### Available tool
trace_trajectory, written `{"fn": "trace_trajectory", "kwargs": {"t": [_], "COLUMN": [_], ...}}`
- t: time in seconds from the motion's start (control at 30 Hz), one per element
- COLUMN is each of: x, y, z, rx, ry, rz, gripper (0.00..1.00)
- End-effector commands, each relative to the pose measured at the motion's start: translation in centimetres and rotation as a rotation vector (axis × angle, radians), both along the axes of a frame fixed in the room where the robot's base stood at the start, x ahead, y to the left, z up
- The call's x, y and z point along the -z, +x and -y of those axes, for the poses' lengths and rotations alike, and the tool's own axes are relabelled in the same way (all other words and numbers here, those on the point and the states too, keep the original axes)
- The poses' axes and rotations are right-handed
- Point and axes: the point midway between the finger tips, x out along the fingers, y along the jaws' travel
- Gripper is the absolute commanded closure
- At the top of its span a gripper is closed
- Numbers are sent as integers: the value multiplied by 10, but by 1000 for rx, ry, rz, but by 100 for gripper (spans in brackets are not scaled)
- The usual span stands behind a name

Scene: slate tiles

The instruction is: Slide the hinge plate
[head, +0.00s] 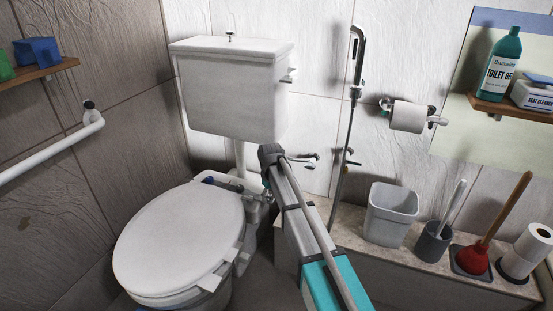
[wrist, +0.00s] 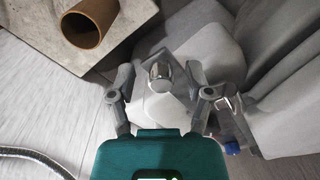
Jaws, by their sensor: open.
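In the wrist view, a pale plate (wrist: 165,108) with a rounded chrome piece lies between the fingers of my gripper (wrist: 160,78); it looks like the hinge plate. The fingers are spread, one on each side of it, and I cannot tell whether either touches it. In the head view, my gripper (head: 262,190) is low behind the white toilet lid (head: 180,240), below the cistern (head: 230,90). My arm hides much of that area, and the plate cannot be made out clearly there.
A stone ledge (head: 335,225) runs along the right, holding a grey bin (head: 391,215), a brush holder (head: 433,243) and a red plunger (head: 471,260). A thin upright pipe (head: 346,140) is on the wall close by. A brown tube (wrist: 88,28) shows in the wrist view.

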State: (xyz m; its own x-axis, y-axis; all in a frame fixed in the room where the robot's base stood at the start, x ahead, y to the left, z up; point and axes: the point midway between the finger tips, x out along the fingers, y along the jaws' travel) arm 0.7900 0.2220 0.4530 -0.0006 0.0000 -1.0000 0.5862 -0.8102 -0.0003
Motion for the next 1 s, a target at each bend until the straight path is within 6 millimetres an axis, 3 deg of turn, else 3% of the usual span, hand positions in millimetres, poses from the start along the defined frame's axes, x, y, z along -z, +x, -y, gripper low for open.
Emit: {"fn": "trace_trajectory", "kwargs": {"t": [0.27,0.6,0.8,1.0], "x": [-17,-54,-69,-79], "y": [-43,-154,-204,-244], "z": [50,155,192,215], "rx": [102,377,502,595], "ry": [0,0,0,0], "rz": [0,0,0,0], "gripper": [35,35,35,35]}}
